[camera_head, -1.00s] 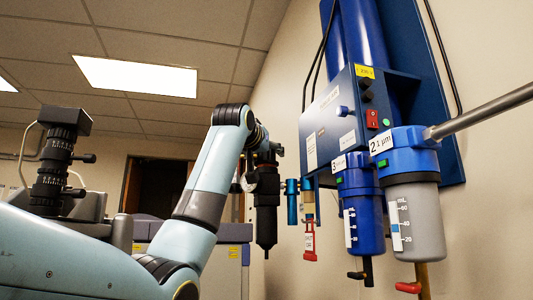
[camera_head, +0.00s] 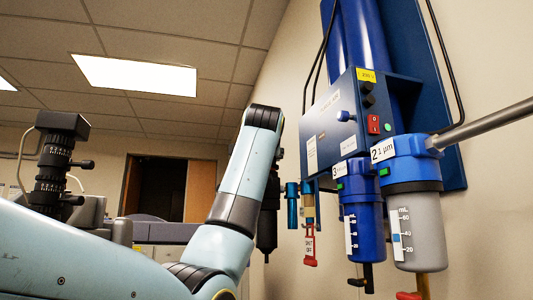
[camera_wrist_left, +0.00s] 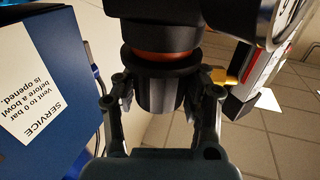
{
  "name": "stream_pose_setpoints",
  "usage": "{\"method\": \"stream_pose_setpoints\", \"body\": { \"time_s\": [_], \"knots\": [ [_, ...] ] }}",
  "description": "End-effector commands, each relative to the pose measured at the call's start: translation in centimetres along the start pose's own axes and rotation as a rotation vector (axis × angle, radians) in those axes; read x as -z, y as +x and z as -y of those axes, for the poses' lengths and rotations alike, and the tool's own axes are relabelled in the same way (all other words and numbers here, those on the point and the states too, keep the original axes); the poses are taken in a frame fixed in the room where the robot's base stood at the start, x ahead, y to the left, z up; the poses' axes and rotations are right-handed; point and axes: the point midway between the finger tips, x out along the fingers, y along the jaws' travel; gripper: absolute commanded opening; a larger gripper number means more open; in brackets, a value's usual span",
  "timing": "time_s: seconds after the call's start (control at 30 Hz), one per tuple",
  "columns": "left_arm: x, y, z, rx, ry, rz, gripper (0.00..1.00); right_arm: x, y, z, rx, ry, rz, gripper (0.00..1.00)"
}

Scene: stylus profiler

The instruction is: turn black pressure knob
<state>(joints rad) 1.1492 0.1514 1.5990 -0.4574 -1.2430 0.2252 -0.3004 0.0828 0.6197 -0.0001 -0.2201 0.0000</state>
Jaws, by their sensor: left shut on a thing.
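The black pressure knob (camera_wrist_left: 158,92) shows in the left wrist view, below an orange-brown ring on a dark body. The fingers of my left gripper (camera_wrist_left: 160,84) stand on both sides of the knob and are shut on it. In the head view my left arm hides the gripper and the knob. A dark regulator body (camera_head: 267,222) shows partly behind the arm there. My right gripper is in neither view.
A blue wall panel (camera_head: 325,130) carries a red switch (camera_head: 373,123). A blue filter bowl (camera_head: 365,225) and a grey bowl (camera_head: 415,230) hang at right. A SERVICE label (camera_wrist_left: 40,110) is on a blue face beside the gripper.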

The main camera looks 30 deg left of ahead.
Motion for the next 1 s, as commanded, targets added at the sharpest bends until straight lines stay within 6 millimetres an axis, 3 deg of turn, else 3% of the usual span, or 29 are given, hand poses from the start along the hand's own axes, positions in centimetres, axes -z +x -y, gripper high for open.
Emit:
{"method": "stream_pose_setpoints", "body": {
  "time_s": [0.5, 1.0],
  "knots": [
    [0.1, 0.0, -0.2, 0.367, 0.001, 0.001, 0.11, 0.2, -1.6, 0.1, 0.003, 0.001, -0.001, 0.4],
    [0.0, 0.0, 0.0, 0.469, 0.0, 0.0, 0.11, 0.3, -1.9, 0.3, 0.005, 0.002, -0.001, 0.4]
  ]
}}
